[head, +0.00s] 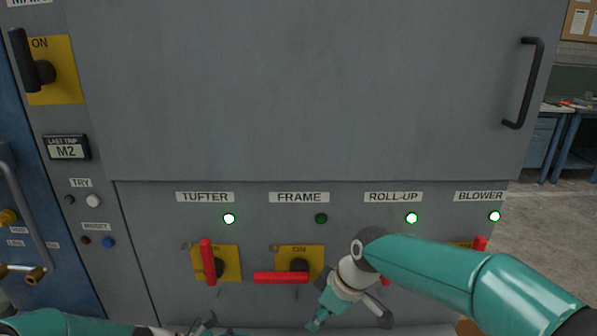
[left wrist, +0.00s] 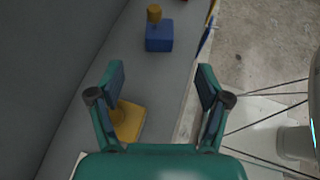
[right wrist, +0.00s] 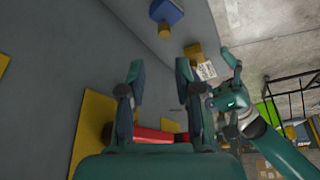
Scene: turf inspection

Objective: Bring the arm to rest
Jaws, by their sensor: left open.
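My right arm comes in from the right in the head view, with its gripper (head: 349,318) low in front of the panel between the FRAME and ROLL-UP switches. In the right wrist view its fingers (right wrist: 160,75) are apart with nothing between them; a red handle (right wrist: 160,135) shows behind the gripper. My left gripper (head: 203,326) is only partly in view at the bottom edge of the head view. In the left wrist view its fingers (left wrist: 162,80) are spread wide and empty, and a yellow plate (left wrist: 128,121) lies beyond them.
The grey cabinet fills the front. The TUFTER handle (head: 208,262) is upright, the FRAME handle (head: 281,278) horizontal with its lamp (head: 321,218) dark. The other three lamps glow green. My arm partly hides the ROLL-UP and BLOWER switches. Open floor (head: 560,215) lies right.

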